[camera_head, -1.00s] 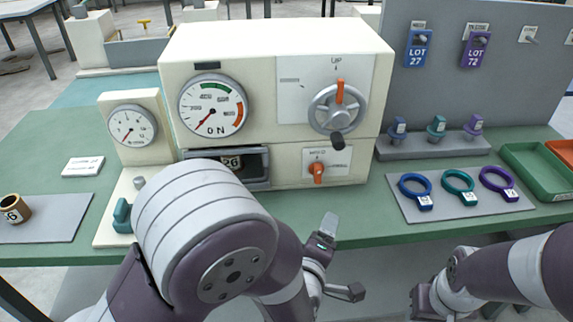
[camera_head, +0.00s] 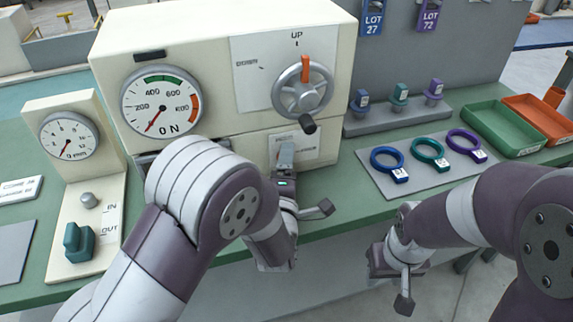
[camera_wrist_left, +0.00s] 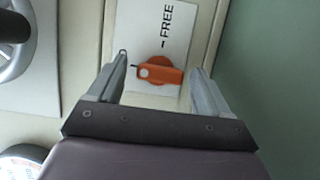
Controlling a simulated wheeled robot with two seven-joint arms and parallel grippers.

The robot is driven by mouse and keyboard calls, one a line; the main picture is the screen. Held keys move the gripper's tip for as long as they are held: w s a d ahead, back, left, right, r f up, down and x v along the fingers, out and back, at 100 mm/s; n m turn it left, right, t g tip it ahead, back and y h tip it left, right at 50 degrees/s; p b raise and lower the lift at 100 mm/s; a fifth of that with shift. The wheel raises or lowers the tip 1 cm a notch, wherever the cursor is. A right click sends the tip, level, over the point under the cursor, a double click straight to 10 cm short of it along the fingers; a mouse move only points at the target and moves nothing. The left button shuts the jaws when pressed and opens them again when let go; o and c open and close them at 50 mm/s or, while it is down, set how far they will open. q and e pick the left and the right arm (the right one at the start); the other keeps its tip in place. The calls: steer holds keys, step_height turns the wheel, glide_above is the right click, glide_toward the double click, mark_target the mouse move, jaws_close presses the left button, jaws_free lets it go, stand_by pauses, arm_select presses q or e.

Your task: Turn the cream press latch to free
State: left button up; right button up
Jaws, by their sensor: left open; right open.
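The cream press (camera_head: 215,45) stands on the green bench. Its orange latch (camera_wrist_left: 160,70) shows in the left wrist view on a white plate, with its bar lying crosswise and the word FREE (camera_wrist_left: 167,27) off to one side. In the head view my left gripper (camera_head: 303,184) hides the latch and covers part of its label plate (camera_head: 310,146). The left gripper is open; in the wrist view its fingers stand on either side of the latch, with gaps to it. My right gripper (camera_head: 388,283) is open and empty, low in front of the bench edge.
A grey handwheel (camera_head: 302,92) with a dark knob sits just above the latch. Blue, teal and purple rings lie on a grey mat (camera_head: 410,178) to the right. Green (camera_head: 492,123) and orange (camera_head: 543,115) trays lie beyond. A gauge stand (camera_head: 68,137) is at left.

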arm_select(q)
steer(key=shift+w, duration=0.15)
steer(key=c, duration=1.1)
steer(key=shift+o, duration=0.3)
